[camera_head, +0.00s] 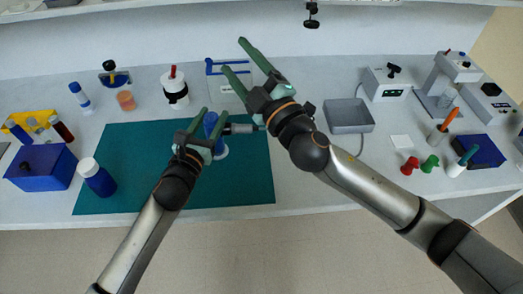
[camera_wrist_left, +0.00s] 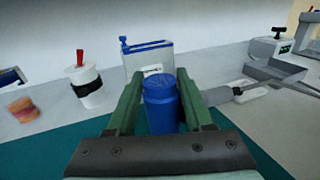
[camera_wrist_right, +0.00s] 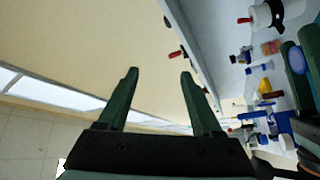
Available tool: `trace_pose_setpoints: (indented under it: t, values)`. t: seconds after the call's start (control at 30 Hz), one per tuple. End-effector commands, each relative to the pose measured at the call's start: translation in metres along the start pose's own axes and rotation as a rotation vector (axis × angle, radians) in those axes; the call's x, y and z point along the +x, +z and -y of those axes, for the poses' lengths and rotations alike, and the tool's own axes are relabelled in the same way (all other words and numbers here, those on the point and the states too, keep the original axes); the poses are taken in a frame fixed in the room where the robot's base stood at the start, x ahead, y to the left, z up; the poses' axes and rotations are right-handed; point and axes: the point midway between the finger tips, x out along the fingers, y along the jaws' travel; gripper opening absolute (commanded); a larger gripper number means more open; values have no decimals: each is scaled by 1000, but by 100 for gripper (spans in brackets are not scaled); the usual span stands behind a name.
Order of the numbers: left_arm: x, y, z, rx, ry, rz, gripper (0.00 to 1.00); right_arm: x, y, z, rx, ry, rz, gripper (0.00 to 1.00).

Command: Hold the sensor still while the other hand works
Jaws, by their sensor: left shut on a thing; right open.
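A blue cylinder (camera_head: 211,122) stands over the teal mat (camera_head: 122,160), with a pale round base (camera_head: 221,153) at its foot. I take it to be the sensor. My left gripper (camera_head: 208,116) is shut on it; in the left wrist view the blue cylinder (camera_wrist_left: 161,100) sits between the two green fingers. A grey rod-like part (camera_head: 240,128) sticks out to its right; whether they are joined is unclear. My right gripper (camera_head: 234,56) is open and empty, raised up and right of the cylinder. Its spread fingers (camera_wrist_right: 160,75) have nothing between them in the right wrist view.
A white box with a blue top (camera_head: 224,92) stands behind the cylinder. A white jar with a black band (camera_head: 174,92) and a blue bottle (camera_head: 97,177) stand left. A grey tray (camera_head: 348,116) lies right.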

Motion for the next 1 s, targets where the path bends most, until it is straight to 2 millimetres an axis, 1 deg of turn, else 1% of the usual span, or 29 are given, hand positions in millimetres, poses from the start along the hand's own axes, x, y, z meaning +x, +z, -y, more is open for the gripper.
trace_pose_setpoints:
  t: [0.03, 0.17, 0.3, 0.4, 0.5, 0.6, 0.7, 0.77, 0.87, 1.0]
  values:
    - [0, -1, 0, 0, 0, -2, 0, -10, 3, 8, -16, -17, 55, 67]
    - [0, -1, 0, 0, 0, -2, 0, -36, 15, 31, -78, -97, 207, 67]
    - [0, -1, 0, 0, 0, -2, 0, -71, 24, 60, -161, -237, 343, 67]
    - [0, -1, 0, 0, 0, -2, 0, -96, 29, 79, -220, -345, 411, 67]
    - [0, -1, 0, 0, 0, -2, 0, -117, 31, 93, -268, -438, 452, 67]
    - [0, -1, 0, 0, 0, -2, 0, -131, 32, 101, -301, -499, 474, 67]
    - [0, -1, 0, 0, 0, -2, 0, -137, 33, 106, -320, -530, 485, 67]
    - [0, -1, 0, 0, 0, -1, 0, -136, 35, 108, -324, -537, 487, 67]
    - [0, -1, 0, 0, 0, -1, 0, -128, 41, 112, -326, -538, 490, 67]
    - [0, -1, 0, 0, 0, -1, 0, -110, 53, 121, -326, -536, 490, 67]
